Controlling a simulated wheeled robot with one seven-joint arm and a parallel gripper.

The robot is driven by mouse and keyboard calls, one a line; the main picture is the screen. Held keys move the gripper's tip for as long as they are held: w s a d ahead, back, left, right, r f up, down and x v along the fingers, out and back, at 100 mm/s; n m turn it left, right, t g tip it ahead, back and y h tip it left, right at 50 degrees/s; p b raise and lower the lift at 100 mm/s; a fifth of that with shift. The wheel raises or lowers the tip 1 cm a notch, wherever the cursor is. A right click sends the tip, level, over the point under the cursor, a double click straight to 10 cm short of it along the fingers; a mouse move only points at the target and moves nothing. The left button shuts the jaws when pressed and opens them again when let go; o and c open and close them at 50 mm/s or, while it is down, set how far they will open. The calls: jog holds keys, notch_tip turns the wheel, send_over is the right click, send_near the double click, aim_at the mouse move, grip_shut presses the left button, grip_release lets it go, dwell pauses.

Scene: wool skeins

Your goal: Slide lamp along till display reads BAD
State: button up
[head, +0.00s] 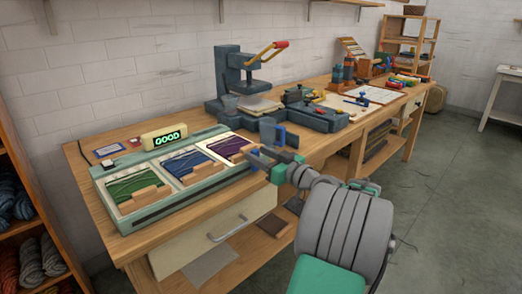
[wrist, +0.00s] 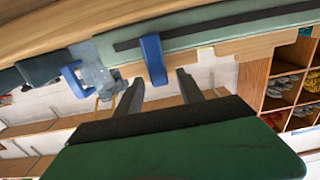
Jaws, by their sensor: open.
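The display (head: 167,136) stands behind the tray and reads GOOD in green letters. The long pale-green tray (head: 150,212) holds green, blue and purple wool in lit bays. A blue-grey upright piece (head: 267,131) with a blue handle stands at the tray's right end; it looks like the lamp, but my arm partly hides its base. My gripper (head: 263,158) is by that end, open. In the wrist view a blue upright tab (wrist: 153,60) rises by the slotted green rail, in line with the gap between my open fingers (wrist: 160,90); contact cannot be told.
The bench drawer (head: 215,235) is below. A wool shelf (head: 35,235) stands at the left.

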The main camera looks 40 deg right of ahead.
grip_shut()
dwell(0.5)
jog(key=shift+d, duration=0.1)
dwell(0.8)
